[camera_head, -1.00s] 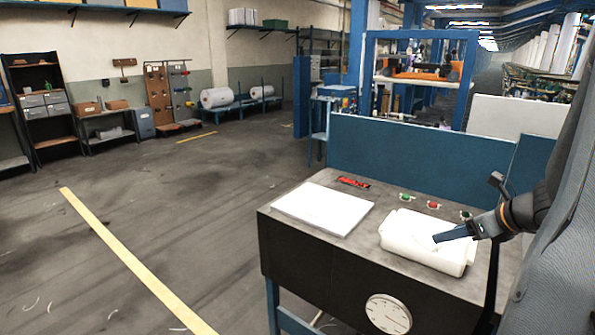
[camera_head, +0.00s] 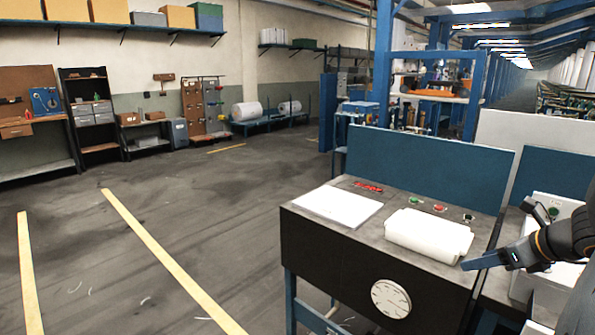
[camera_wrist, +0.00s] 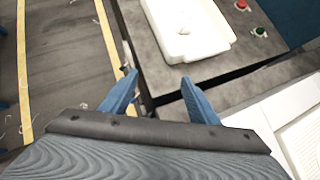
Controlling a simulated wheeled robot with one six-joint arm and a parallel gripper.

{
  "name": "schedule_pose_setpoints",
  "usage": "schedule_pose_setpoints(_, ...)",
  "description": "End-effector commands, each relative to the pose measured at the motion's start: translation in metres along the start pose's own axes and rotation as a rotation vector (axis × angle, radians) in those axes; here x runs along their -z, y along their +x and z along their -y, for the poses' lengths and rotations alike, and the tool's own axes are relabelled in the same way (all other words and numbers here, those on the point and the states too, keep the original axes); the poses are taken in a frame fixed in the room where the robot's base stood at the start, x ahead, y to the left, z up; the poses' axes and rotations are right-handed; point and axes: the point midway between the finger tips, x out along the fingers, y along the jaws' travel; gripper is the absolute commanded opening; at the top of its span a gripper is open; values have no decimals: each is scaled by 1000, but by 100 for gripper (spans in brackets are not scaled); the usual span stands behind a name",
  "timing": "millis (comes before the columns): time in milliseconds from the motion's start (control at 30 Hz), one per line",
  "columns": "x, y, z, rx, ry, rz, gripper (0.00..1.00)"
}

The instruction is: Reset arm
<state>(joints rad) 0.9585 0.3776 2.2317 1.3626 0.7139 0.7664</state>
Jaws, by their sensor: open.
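My gripper (camera_head: 484,262) is at the right of the head view, just right of the front right corner of a dark-topped workbench (camera_head: 300,222). In the wrist view its two blue fingers (camera_wrist: 158,92) are spread apart with nothing between them. A white tray-like piece (camera_head: 428,234) lies on the bench top, left of my gripper and apart from it. It also shows in the wrist view (camera_wrist: 190,45), beyond the fingertips, with a small pale spot inside.
A flat white sheet (camera_head: 337,204), a red item (camera_head: 368,186) and several buttons (camera_head: 440,208) are on the bench. A blue panel (camera_head: 430,165) stands behind it. White equipment (camera_head: 540,290) is close by my gripper at the right. The floor (camera_head: 150,250) to the left is clear.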

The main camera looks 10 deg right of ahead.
Motion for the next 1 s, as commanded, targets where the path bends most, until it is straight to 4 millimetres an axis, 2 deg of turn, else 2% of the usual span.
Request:
schedule_pose_setpoints(267,-9,15,-49,-99,-222,-62,55)
schedule_pose_setpoints(467,-12,25,-98,-205,-474,-119,55)
schedule_pose_setpoints(567,-12,28,-129,-274,-649,-151,55)
schedule_pose_setpoints(667,-10,30,-167,-365,-882,-183,55)
schedule_pose_setpoints(800,-2,28,-225,-525,-1313,-219,55)
schedule_pose_setpoints(1000,11,17,-287,-738,-1960,-214,55)
